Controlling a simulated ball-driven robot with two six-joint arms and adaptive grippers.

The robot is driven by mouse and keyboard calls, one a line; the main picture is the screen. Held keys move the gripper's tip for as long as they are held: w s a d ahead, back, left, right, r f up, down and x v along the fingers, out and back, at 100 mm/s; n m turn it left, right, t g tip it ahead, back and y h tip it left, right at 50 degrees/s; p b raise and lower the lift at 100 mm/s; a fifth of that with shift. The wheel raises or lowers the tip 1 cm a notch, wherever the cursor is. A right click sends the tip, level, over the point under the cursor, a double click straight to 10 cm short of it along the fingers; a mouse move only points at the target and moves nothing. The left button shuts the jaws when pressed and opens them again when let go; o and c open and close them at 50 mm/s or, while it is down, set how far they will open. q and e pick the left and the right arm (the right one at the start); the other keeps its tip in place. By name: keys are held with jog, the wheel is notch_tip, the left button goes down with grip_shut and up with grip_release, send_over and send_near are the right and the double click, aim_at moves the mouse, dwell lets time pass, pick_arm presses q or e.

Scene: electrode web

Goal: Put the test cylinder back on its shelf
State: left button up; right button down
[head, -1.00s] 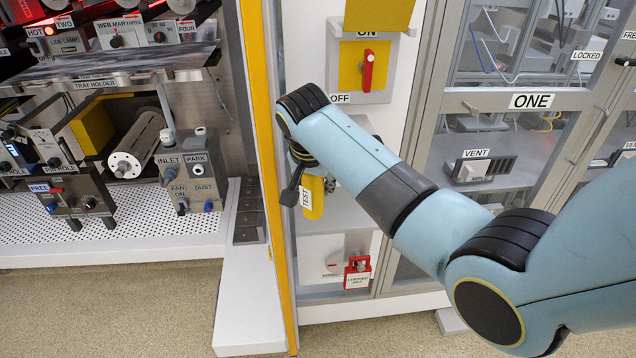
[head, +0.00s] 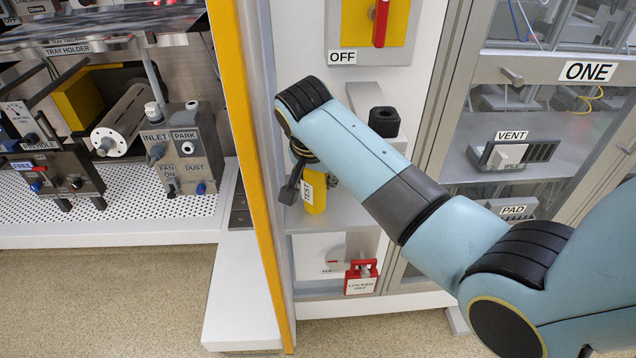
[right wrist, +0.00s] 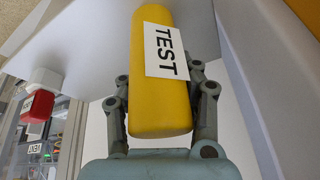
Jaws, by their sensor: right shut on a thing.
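The test cylinder (head: 316,196) is yellow with a white TEST label. It stands roughly upright in the head view, partly hidden by my right arm and gripper. It fills the middle of the right wrist view (right wrist: 158,112). My right gripper (head: 300,170) is shut on it, with a grey finger on each side in the right wrist view. A grey shelf (head: 350,212) in the white cabinet lies behind and around the cylinder's lower end. I cannot tell whether the cylinder touches it. My left gripper is not in view.
A yellow post (head: 246,150) stands close left of the cylinder. A red padlock (head: 361,278) hangs below the shelf. The red OFF switch (head: 381,22) is above.

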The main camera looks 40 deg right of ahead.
jog(key=shift+s+a+r, duration=0.1)
jog(key=shift+a, duration=0.1)
jog(key=c, duration=1.4)
grip_release()
jog(key=o, duration=0.5)
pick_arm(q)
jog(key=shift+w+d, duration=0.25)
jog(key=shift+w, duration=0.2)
pick_arm(e)
jog(key=v, duration=1.2)
jog(key=shift+r, duration=0.1)
